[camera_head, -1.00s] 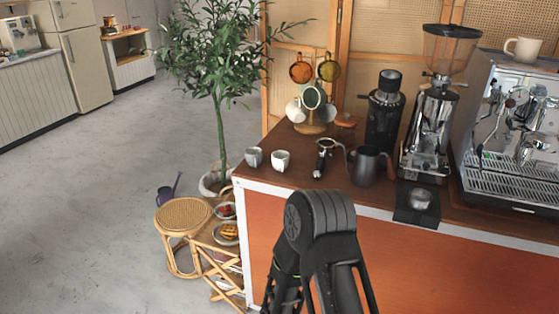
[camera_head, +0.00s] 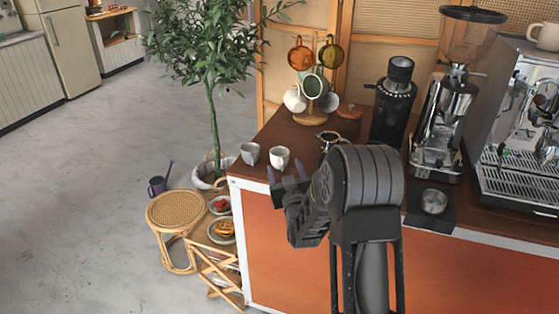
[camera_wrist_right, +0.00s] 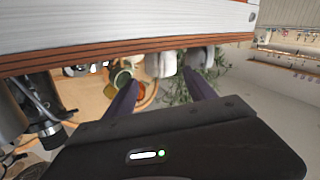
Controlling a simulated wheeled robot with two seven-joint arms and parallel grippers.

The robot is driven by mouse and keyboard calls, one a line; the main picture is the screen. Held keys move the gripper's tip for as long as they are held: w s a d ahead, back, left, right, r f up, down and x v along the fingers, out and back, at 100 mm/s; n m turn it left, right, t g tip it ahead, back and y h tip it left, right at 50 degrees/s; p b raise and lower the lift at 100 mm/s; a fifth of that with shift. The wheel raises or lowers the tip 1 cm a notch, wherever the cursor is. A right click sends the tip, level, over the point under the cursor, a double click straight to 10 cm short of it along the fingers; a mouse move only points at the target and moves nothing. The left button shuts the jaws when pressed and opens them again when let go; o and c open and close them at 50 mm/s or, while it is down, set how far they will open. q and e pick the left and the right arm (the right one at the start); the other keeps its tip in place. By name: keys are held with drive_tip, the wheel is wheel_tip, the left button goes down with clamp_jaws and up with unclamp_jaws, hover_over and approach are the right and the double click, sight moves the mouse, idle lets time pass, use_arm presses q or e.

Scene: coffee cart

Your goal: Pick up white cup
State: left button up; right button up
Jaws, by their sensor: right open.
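A small white cup (camera_head: 279,158) stands upright near the front left edge of the counter. A similar greyish cup (camera_head: 250,154) stands just left of it. My right gripper (camera_head: 285,171) is open and empty in front of the white cup, its purple fingers apart. The right wrist view is upside down; there the white cup (camera_wrist_right: 160,66) shows beyond and between the fingers (camera_wrist_right: 160,82), and the greyish cup (camera_wrist_right: 199,56) is behind the right-hand finger. I see no contact with either cup. My left gripper is not in view.
A portafilter (camera_head: 328,138) lies right of the white cup, partly hidden by my arm. A mug stand (camera_head: 310,119) with several mugs is behind. Grinders and an espresso machine (camera_head: 515,130) stand on the right. A rattan stool (camera_head: 175,209) and a plant (camera_head: 211,120) are left of the counter.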

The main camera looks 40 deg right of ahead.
sight(283, 163)
drive_tip(key=shift+x, duration=1.25)
drive_tip(key=shift+p, duration=0.3)
drive_tip(key=shift+w+d+r, duration=0.1)
drive_tip(key=shift+w+d, duration=0.05)
drive_tip(key=shift+w, duration=0.2)
drive_tip(key=p+x, duration=0.1)
drive_tip(key=x, duration=0.2)
drive_tip(key=shift+w+d+p, duration=0.1)
drive_tip(key=shift+w+p, duration=0.15)
drive_tip(key=shift+p, duration=0.05)
drive_tip(key=shift+w+d, duration=0.2)
drive_tip(key=shift+w, duration=0.2)
drive_tip(key=shift+c, duration=0.3)
drive_tip(key=c, duration=1.3)
